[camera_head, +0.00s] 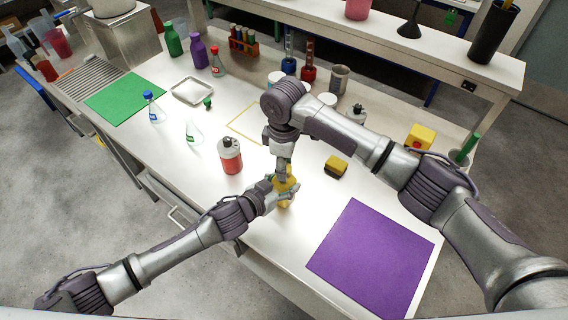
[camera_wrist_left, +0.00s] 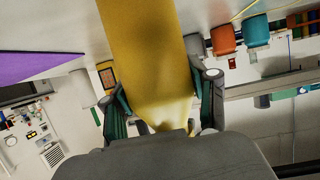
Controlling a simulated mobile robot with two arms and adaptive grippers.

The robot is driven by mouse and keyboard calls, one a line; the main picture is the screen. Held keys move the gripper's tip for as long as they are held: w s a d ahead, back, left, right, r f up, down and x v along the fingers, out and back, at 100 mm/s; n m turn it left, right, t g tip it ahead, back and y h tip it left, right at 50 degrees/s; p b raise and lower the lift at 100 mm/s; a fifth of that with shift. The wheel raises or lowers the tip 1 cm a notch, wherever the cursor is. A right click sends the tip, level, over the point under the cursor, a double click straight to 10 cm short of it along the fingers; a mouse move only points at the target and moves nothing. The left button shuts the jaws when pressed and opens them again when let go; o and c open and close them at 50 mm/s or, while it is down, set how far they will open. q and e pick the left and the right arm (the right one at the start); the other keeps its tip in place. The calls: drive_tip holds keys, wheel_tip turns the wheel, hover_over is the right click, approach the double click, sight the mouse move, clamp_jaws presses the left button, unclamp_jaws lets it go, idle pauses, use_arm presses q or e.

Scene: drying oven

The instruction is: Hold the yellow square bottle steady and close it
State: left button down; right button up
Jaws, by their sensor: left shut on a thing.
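The yellow square bottle (camera_head: 286,184) stands near the front edge of the white table, mostly covered by my two grippers in the head view. In the left wrist view the yellow bottle (camera_wrist_left: 150,55) fills the space between the fingers. My left gripper (camera_head: 281,192) comes in from the left and is shut around the bottle's body. The left gripper's two fingers (camera_wrist_left: 158,105) sit on either side of it in the wrist view. My right gripper (camera_head: 285,170) points straight down at the bottle's top. Its fingertips and the bottle's mouth and cap are too small and covered to make out.
A small yellow and black block (camera_head: 336,166) lies to the right. A purple mat (camera_head: 370,258) covers the front right. Flasks, a white tray (camera_head: 192,91) and a green mat (camera_head: 125,97) are farther left.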

clamp_jaws()
drive_tip(key=o, duration=1)
unclamp_jaws()
drive_tip(key=shift+r, duration=0.15)
wheel_tip(320, 180, up, 12)
use_arm(q)
drive_tip(key=shift+c, duration=1.2)
unclamp_jaws()
